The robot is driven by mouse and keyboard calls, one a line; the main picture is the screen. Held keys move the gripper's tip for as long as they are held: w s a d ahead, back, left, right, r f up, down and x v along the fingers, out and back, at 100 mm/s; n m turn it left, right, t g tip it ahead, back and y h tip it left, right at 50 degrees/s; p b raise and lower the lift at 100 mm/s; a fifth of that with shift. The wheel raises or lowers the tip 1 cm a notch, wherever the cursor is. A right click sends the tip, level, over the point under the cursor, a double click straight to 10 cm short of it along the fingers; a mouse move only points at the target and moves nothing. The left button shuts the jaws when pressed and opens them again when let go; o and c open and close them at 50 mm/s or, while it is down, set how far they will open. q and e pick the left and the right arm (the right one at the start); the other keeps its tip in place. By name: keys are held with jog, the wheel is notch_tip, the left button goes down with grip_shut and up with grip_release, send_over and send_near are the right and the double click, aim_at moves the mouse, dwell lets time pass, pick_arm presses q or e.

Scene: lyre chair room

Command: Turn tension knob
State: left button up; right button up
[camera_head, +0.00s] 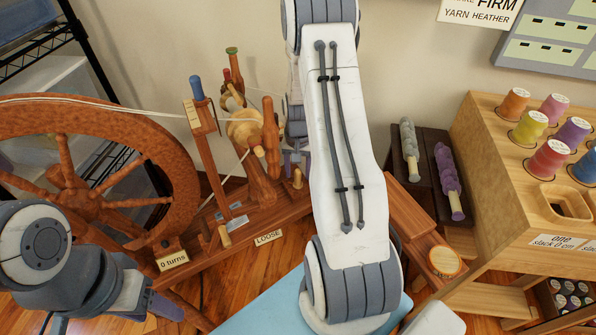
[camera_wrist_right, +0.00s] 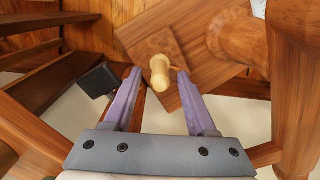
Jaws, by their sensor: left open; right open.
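The spinning wheel stands at left and centre in the head view, with a large wooden wheel (camera_head: 110,148). A small pale wooden knob (camera_head: 297,178), which looks like the tension knob, stands at the right end of its sloping base. My right gripper (camera_head: 294,155) is partly hidden behind its own arm, close above this knob. In the right wrist view a pale knob (camera_wrist_right: 160,72) shows between the tips of the open purple fingers (camera_wrist_right: 157,80); I see no clear contact. My left gripper (camera_head: 166,307) is low at the left, away from the knob, its fingers seen edge-on.
Signs read "0 turns" (camera_head: 173,260) and "LOOSE" (camera_head: 268,237). Upright spindles and a blue-topped post (camera_head: 197,90) crowd the knob's left. A wooden thread rack (camera_head: 488,130) stands at right. A light blue surface (camera_head: 270,310) lies in front.

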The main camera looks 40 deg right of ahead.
grip_shut()
jog(key=n+p, duration=0.3)
jog(key=shift+r, duration=0.2)
jog(key=n+p, duration=0.2)
jog(key=n, duration=0.1)
jog(key=shift+f+n+p, duration=0.15)
jog(key=shift+n+p, duration=0.55)
jog(key=shift+n, duration=0.6)
grip_release()
